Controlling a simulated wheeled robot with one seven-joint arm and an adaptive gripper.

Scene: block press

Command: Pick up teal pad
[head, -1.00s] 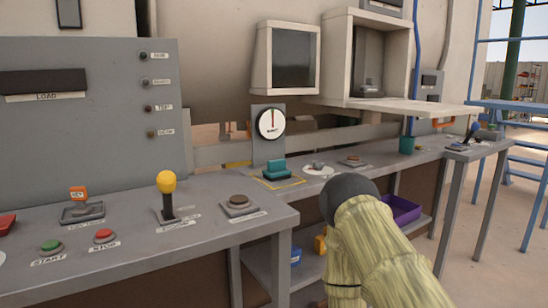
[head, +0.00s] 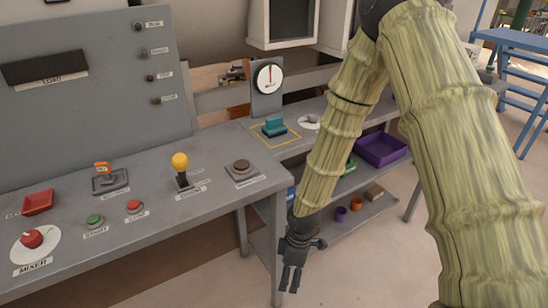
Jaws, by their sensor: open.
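The teal pad (head: 274,127) sits on the grey bench inside a yellow outlined square, in front of the round dial. It is a small teal piece with a raised upper part. My gripper (head: 289,285) hangs pointing down in front of the bench's front edge, near a bench leg. It is open and holds nothing. It is well below and nearer to me than the teal pad, not touching it. The pad is in clear view; my arm passes to its right.
A yellow-knobbed lever (head: 180,162), a brown button (head: 241,167), green (head: 95,220) and red (head: 134,206) buttons and a red tray (head: 38,202) stand on the bench. The dial post (head: 266,97) rises behind the pad. A purple bin (head: 381,149) is on the lower shelf.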

